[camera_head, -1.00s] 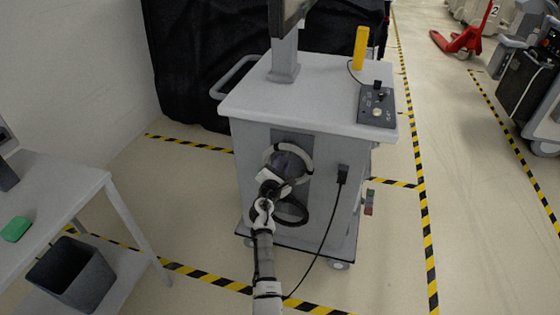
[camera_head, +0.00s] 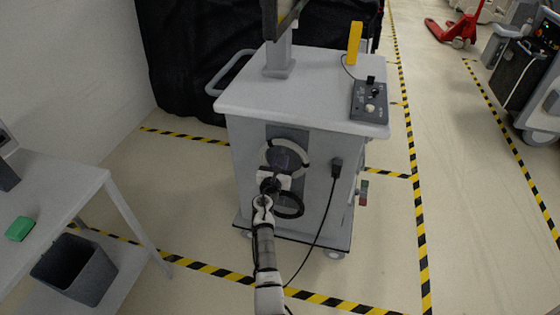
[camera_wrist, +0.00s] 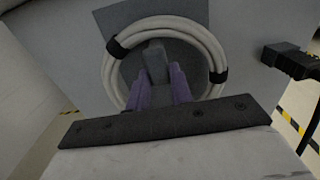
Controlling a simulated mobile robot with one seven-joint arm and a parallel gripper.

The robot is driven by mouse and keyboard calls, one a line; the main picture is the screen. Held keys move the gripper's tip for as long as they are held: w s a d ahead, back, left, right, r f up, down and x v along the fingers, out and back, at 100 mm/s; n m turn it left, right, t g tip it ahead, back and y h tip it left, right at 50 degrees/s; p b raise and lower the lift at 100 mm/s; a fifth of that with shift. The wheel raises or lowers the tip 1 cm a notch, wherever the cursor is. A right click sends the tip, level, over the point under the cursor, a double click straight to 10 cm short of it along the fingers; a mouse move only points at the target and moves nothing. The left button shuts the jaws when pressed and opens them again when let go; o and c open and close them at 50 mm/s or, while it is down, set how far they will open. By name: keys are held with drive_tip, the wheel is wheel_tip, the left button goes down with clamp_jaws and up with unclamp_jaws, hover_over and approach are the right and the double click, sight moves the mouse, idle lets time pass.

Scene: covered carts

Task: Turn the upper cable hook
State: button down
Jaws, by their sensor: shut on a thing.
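The upper cable hook (camera_wrist: 155,60) is a dark grey piece on the front panel of the grey cart (camera_head: 308,97), inside a coiled white cable (camera_wrist: 205,38) bound with black straps. In the wrist view my gripper (camera_wrist: 160,88) has its purple fingers on either side of the hook, shut on it. In the head view my gripper (camera_head: 280,165) reaches the middle of the white coil; my wrist hides part of the coil and the hook. A dark coil (camera_head: 291,206) hangs lower on the panel, partly behind my arm.
A black plug (camera_head: 337,167) with a hanging cable sits right of the coil. A control box (camera_head: 369,100) and yellow object (camera_head: 354,43) are on the cart top. A side table (camera_head: 60,190) and dark bin (camera_head: 75,270) stand left. Open floor lies right.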

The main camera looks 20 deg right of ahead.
idle(0.4)
drive_tip(key=c, duration=1.2)
unclamp_jaws()
drive_tip(key=shift+c, duration=0.2)
drive_tip(key=v, duration=1.3)
drive_tip(key=shift+s+a, duration=0.25)
drive_tip(key=shift+s, duration=0.1)
